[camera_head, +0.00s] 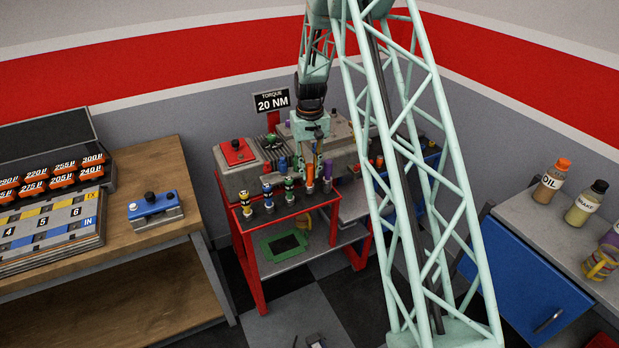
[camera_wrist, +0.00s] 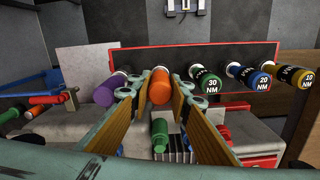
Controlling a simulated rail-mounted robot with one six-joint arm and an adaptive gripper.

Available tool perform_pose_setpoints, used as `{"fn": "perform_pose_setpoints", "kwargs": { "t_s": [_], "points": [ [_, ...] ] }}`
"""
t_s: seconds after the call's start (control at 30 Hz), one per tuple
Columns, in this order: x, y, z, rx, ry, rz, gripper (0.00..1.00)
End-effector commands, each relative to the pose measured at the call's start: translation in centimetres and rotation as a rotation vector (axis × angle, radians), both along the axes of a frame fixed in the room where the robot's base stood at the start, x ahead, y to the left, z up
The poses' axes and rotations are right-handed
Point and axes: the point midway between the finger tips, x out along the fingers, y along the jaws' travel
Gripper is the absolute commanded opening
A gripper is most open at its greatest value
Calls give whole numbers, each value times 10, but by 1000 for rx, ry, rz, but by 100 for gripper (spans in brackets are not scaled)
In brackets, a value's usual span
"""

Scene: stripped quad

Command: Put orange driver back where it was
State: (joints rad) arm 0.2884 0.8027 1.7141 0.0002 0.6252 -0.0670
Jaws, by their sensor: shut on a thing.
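The orange driver (camera_head: 310,175) is upright at the front rail of the red cart (camera_head: 256,232), between the green driver (camera_head: 289,186) and the purple driver (camera_head: 327,171). My gripper (camera_head: 318,152) reaches down over it from above. In the wrist view the orange driver (camera_wrist: 160,88) sits between my two fingers (camera_wrist: 160,97), which are shut on it. Its lower end lines up with the rail (camera_wrist: 230,58), but I cannot tell whether it is fully seated in its slot.
The blue driver (camera_head: 267,191) and yellow driver (camera_head: 245,202) stand farther left on the rail. The purple driver (camera_wrist: 106,90) and the green 30 NM driver (camera_wrist: 209,77) flank my fingers closely. A torque sign (camera_head: 271,102) reading 20 NM stands behind. A wooden bench (camera_head: 150,165) is at left.

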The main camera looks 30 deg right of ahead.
Motion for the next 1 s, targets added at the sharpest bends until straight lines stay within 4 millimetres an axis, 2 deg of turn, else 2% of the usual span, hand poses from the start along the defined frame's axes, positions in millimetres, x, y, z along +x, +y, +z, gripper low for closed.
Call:
{"fn": "perform_pose_setpoints", "kwargs": {
  "t_s": [0.17,0.5,1.0],
  "points": [
    [8,-3,-1,0,0,0,5],
    [8,-3,-33,0,1,0,5],
    [8,-3,-38,0,0,0,5]
  ]
}}
